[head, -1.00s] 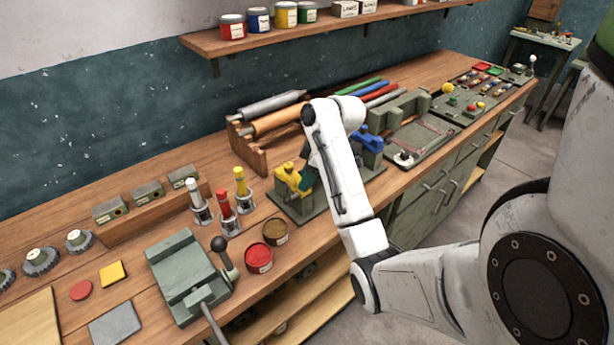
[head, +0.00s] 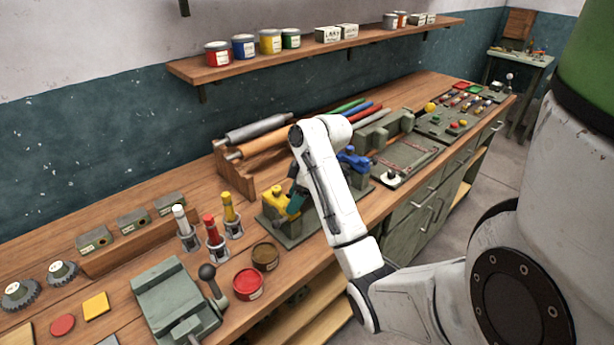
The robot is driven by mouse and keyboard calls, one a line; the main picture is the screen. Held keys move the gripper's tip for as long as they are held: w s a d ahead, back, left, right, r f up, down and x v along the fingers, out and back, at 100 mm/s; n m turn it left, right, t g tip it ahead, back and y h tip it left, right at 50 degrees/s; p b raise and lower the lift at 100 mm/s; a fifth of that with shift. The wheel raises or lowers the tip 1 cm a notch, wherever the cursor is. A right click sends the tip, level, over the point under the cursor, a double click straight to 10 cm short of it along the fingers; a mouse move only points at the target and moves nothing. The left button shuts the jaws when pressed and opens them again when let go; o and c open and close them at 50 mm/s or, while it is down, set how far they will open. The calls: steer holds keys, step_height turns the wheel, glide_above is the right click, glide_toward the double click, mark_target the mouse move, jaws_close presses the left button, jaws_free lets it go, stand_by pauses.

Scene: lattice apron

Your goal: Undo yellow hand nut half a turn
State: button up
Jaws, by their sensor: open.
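The yellow hand nut (head: 275,199) sits on a grey-green fixture plate (head: 284,237) near the bench's front edge. My gripper (head: 296,204) is a small dark teal shape at the nut's right side, partly hidden by my white arm. The jaws are open. I cannot tell whether they touch the nut or are around it. A blue hand nut (head: 355,159) sits on the same fixture to the right, just behind my arm.
Yellow, red and white-topped tools in holders (head: 213,236) stand left of the fixture. Red (head: 248,284) and brown (head: 265,256) tins stand in front. A rack of rolls (head: 262,143) is behind, and a grey-green vise-like block (head: 172,296) is at lower left.

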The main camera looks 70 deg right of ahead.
steer(key=shift+v, duration=0.9)
steer(key=v, duration=0.8)
